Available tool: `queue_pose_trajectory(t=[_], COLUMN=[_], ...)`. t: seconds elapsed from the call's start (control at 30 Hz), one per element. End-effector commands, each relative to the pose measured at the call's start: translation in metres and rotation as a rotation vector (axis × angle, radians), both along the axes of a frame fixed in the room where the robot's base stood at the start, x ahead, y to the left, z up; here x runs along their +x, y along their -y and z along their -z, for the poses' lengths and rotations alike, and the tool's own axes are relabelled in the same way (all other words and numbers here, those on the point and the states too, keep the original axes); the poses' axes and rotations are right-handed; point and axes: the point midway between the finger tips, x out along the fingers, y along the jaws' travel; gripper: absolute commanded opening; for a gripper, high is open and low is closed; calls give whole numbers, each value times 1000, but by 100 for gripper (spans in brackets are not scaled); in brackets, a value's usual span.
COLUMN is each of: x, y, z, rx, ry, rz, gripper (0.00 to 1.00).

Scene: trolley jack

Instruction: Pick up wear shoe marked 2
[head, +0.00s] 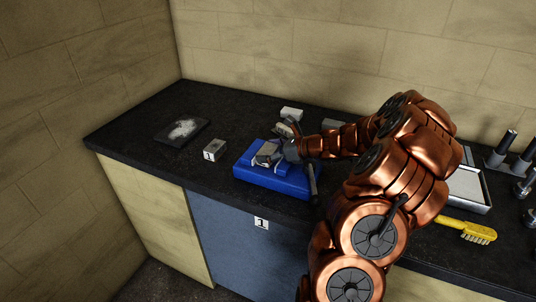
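A small pale block (214,150) marked 1 stands on the dark worktop, left of a blue block-like holder (275,181). A second white block (291,113) lies behind the holder, and a greyish one (329,124) is to its right, partly behind my arm. I cannot read a mark 2 on any block. My gripper (277,143) reaches in from the right over the back left part of the holder. Grey pieces show around its fingers, and I cannot tell fingers from parts there. Whether it holds anything is unclear.
A dark plate with a white smear (184,129) lies at the far left. A shallow metal tray (468,188), a yellow brush (467,230) and dark upright pins (503,145) are on the right. A label 1 (261,223) is on the cabinet front. The worktop's left front is clear.

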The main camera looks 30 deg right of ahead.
Motion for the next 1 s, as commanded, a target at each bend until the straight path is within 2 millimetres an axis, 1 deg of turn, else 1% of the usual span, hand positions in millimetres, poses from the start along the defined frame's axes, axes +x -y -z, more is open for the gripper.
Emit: queue_pose_trajectory(t=[0.03, 0.07, 0.63, 0.67, 0.87, 1.0], x=[0, 0, 0, 0, 0, 0], y=[0, 0, 0, 0, 0, 0], z=[0, 0, 0, -1, -1, -5], rx=[0, 0, 0, 1, 1, 1], ry=[0, 0, 0, 1, 1, 2], rz=[0, 0, 0, 1, 1, 1], gripper=[77, 74, 15, 13, 13, 13])
